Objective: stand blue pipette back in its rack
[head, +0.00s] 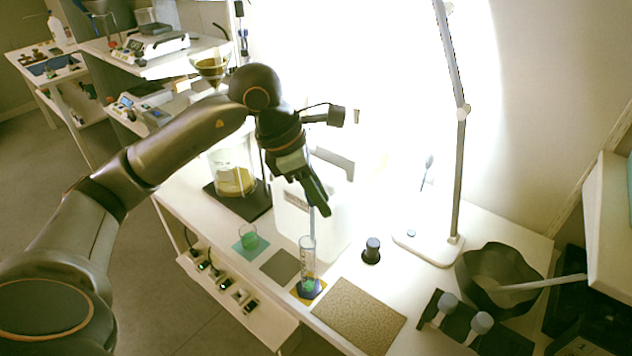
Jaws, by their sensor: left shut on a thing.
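My left gripper (318,203) points down over the bench and is shut on a thin pale-blue rod, which looks like the blue pipette (311,221). The pipette hangs nearly upright, and its lower end is at or just above the mouth of a clear graduated cylinder (308,250). I cannot tell whether the tip is inside. The cylinder has a dark blue base and some green at the bottom, and stands on a yellow mat (321,289). No rack can be clearly made out; a dark holder with grey-topped items (451,318) is at the lower right. My right gripper is not in view.
A small beaker of green liquid (249,238) stands left of the cylinder, near a grey mat (280,266). A brown textured mat (358,315), dark-capped bottle (372,250), lamp base (428,243) and dark bowl (493,280) are to the right. A large beaker (233,180) stands behind.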

